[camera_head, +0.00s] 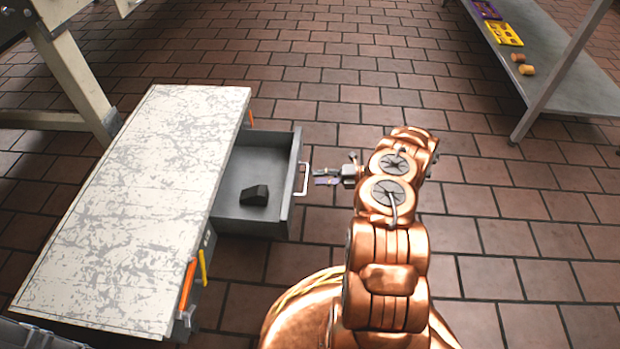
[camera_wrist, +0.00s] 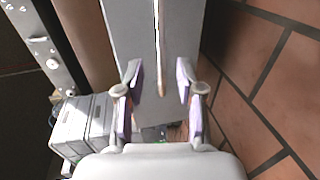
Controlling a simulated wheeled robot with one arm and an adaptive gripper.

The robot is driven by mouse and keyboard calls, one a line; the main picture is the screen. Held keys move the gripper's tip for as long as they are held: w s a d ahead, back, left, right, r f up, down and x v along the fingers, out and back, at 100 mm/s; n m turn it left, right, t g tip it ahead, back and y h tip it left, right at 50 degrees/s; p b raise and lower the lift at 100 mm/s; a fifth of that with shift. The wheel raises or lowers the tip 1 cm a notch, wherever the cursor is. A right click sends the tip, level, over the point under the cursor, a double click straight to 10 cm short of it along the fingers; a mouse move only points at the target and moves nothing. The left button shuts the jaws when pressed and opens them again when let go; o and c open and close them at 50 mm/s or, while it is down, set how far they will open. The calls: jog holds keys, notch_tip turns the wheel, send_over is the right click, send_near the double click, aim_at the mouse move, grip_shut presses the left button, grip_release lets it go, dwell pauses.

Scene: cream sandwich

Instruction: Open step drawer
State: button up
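The step drawer (camera_head: 233,222) is pulled out from the right side of the low step (camera_head: 140,190), which has a worn white top. A small dark block (camera_head: 255,195) lies inside the drawer. The pale bar handle (camera_head: 303,178) is on the drawer front; it also shows in the wrist view as a thin upright strip (camera_wrist: 160,60). My gripper (camera_head: 320,175) is just right of the handle, with a small gap in the head view. In the wrist view my gripper's fingers (camera_wrist: 159,85) are apart, with the handle strip lying between them and no clear contact.
Orange and yellow pieces (camera_head: 188,283) sit at the step's near right edge. A metal shelf (camera_head: 560,60) at the upper right holds cork-like cylinders (camera_head: 522,63) and a yellow tray (camera_head: 505,34). Bench legs (camera_head: 70,70) stand at the upper left. The tiled floor behind the drawer is clear.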

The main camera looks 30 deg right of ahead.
jog(key=v, duration=0.6)
jog(key=shift+s+d, duration=0.2)
jog(key=shift+d, duration=0.1)
jog(key=shift+r, duration=0.1)
